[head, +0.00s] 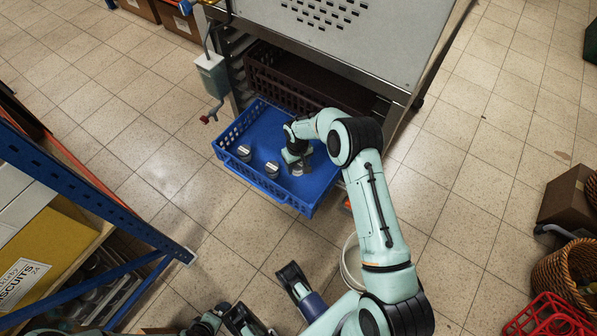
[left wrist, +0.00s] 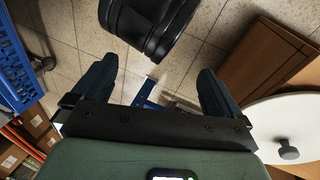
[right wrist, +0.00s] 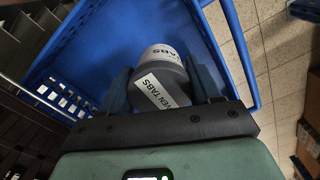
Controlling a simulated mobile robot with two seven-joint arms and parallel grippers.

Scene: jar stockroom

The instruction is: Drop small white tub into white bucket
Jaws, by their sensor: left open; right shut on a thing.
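A small tub with a grey lid and white "OVEN TABS" labels (right wrist: 160,88) is between the fingers of my right gripper (right wrist: 163,84) in the right wrist view. The right gripper is shut on it, inside a blue crate (head: 228,130). In the head view, the right gripper (head: 297,165) partly hides that tub. Two similar tubs (head: 244,152) (head: 271,169) stand in the crate to its left. My left gripper (left wrist: 157,85) is open and empty in the left wrist view.
A metal table (head: 335,35) with a dark crate (head: 272,72) under it stands behind the blue crate. A blue-framed shelf (head: 120,215) is at left. A white disc with a grey knob (left wrist: 285,115) shows in the left wrist view.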

